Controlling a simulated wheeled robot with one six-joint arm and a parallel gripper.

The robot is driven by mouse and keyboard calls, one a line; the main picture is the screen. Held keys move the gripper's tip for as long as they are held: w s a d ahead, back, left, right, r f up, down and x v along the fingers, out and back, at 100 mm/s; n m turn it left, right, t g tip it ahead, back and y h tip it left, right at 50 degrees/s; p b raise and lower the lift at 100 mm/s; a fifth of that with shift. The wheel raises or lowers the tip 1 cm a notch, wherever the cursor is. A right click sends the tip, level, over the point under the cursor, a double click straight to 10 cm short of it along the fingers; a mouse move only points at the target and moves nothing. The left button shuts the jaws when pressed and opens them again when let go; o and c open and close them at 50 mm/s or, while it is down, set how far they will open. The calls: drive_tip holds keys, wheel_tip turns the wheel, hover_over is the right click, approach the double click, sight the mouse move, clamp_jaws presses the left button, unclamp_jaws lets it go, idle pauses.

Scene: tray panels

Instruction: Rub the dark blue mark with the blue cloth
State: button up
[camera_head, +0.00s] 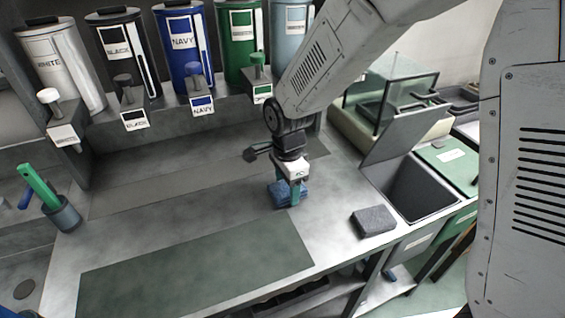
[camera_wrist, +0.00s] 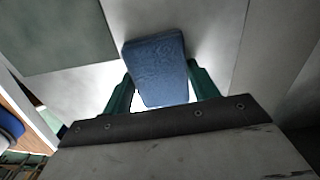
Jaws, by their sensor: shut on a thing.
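My gripper (camera_head: 291,188) is above the right part of the grey worktop, pointing down. It is shut on the folded blue cloth (camera_head: 278,194). In the wrist view the cloth (camera_wrist: 156,62) sits between the two green fingers of my gripper (camera_wrist: 162,88) and sticks out past their tips. I cannot tell whether the cloth touches the worktop. I cannot make out a dark blue mark in either view; the cloth and gripper hide part of the surface.
A dark grey pad (camera_head: 373,221) lies to the right, beside an open dark bin (camera_head: 425,188). A dark green mat (camera_head: 195,272) lies in front. Labelled canisters, including a navy one (camera_head: 184,50), stand behind. A cup (camera_head: 63,216) with a green-handled tool stands at left.

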drive_tip(key=shift+d+r, duration=0.1)
drive_tip(key=shift+r, duration=4)
